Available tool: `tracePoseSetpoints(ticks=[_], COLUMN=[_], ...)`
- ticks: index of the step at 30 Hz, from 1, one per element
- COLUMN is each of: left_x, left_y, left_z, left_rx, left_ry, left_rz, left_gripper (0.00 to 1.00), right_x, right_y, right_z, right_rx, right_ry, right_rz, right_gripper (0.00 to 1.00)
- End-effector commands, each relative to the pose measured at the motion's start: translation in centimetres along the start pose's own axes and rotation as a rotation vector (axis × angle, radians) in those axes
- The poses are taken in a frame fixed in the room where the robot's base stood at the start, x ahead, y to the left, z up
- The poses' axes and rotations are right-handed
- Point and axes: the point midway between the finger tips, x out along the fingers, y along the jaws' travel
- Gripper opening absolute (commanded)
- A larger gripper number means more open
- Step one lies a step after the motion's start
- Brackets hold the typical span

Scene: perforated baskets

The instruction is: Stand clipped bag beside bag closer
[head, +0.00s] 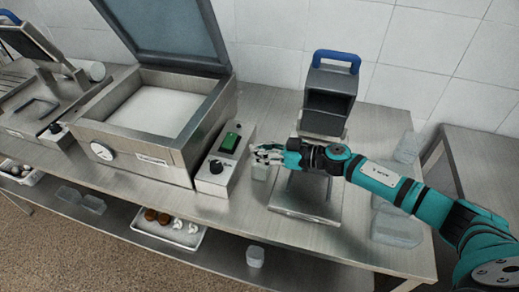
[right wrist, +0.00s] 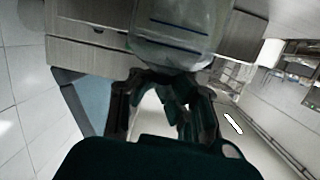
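A small clear bag (head: 261,172) is just below the fingers of my right gripper (head: 268,154), beside the grey control box. In the right wrist view the bag (right wrist: 172,40) is see-through with dark blue lines, and the fingers of the right gripper (right wrist: 163,82) close in on its near end. The gripper looks shut on it; the exact contact is partly hidden. An upright dark machine with a blue handle (head: 330,95), which may be the bag closer, stands behind my right forearm. Its metal base plate (head: 303,208) shows in front. My left gripper is not in view.
A large open-lidded machine (head: 130,150) stands left of the control box (head: 222,165) with its green switch. Clear containers (head: 395,228) lie near the table's right end. A tray (head: 148,226) and a clear container (head: 255,256) are on the lower shelf. The front table strip is clear.

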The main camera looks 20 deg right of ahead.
Motion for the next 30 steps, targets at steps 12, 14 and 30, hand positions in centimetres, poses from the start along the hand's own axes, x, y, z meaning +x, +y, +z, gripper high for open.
tracePoseSetpoints(ticks=[12,14,30], left_x=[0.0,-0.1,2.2], left_y=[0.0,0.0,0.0], left_z=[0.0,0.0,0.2], left_rx=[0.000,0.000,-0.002], left_ry=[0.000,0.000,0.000], left_rz=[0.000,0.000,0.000], left_gripper=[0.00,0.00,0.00], right_x=[0.0,0.0,-9.3], right_y=[0.0,0.0,0.0], right_z=[0.0,-0.2,0.1], right_rx=[0.000,-0.001,0.000], right_ry=[0.000,0.000,-0.006], right_rz=[-0.001,-0.001,0.000], right_gripper=[0.30,0.30,0.30])
